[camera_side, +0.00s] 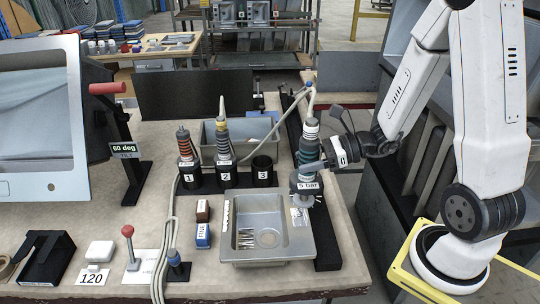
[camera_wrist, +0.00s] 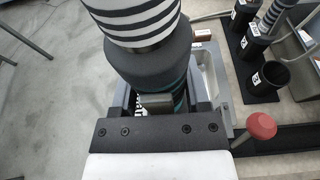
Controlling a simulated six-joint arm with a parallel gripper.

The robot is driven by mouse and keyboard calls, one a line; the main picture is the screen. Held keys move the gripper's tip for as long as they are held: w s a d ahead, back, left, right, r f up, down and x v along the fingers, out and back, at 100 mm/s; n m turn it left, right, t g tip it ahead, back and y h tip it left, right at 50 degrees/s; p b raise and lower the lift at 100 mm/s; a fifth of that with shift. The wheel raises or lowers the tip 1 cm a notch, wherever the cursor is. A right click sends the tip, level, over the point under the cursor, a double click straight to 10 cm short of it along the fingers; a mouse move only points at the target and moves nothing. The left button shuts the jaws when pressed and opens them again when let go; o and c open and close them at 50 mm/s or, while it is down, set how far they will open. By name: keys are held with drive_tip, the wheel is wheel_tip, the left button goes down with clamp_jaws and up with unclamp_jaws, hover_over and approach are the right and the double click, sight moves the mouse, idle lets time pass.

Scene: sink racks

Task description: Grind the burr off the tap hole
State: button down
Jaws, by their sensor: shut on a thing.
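My gripper (camera_side: 318,168) is shut on a dark grinder (camera_side: 309,150) with teal bands and a hose at its top. In the wrist view the grinder (camera_wrist: 145,55) stands between the two fingers of my gripper (camera_wrist: 158,108). The grinder is about upright, with a pale disc (camera_side: 303,201) at its lower end. The disc is over or at the right rim of the grey sink (camera_side: 270,254). I cannot tell whether it touches. The tap hole and its burr are not clearly visible; the grinder covers part of that rim.
Holders 1 (camera_side: 189,178) and 2 (camera_side: 223,172) carry tools; holder 3 (camera_side: 263,172) is empty. A dark rail (camera_side: 325,240) runs right of the sink. Small blocks (camera_side: 203,235) and a red-knobbed lever (camera_side: 128,232) are left. A hose (camera_side: 163,255) crosses the bench.

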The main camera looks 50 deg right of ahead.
idle(0.4)
drive_tip(key=w+d, duration=0.3)
drive_tip(key=w, duration=0.1)
drive_tip(key=shift+d, duration=0.4)
drive_tip(key=shift+f, duration=0.15)
idle(0.3)
drive_tip(key=shift+f, duration=3.3)
